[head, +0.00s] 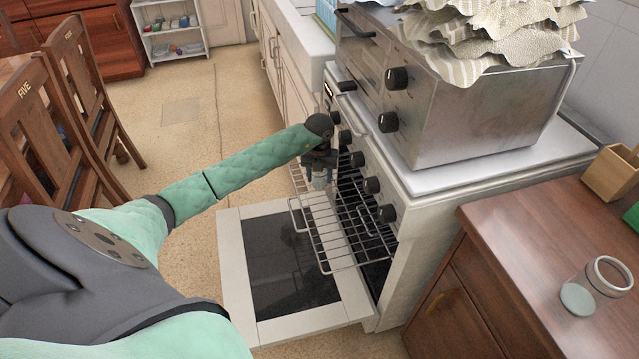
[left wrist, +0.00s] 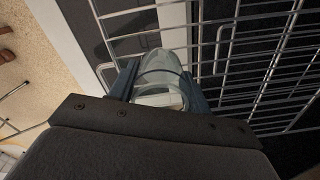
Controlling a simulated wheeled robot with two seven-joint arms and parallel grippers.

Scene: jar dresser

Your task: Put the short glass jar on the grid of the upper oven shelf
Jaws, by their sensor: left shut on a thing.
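My left gripper (head: 320,176) reaches to the open oven and is shut on a small clear glass jar (head: 320,183). The jar also shows between the fingers in the left wrist view (left wrist: 160,80), partly hidden by the gripper. The gripper is over the wire grid of the oven shelf (head: 335,246), which sticks out of the oven above the lowered door. In the wrist view, grid bars (left wrist: 255,60) run beside and beyond the jar. I cannot tell whether the jar touches the grid. My right gripper is not in view.
The oven door (head: 240,262) hangs open below the grid. A metal toaster oven (head: 465,125) with wavy cloths stands on the stove. Wooden chairs (head: 45,130) are at the left.

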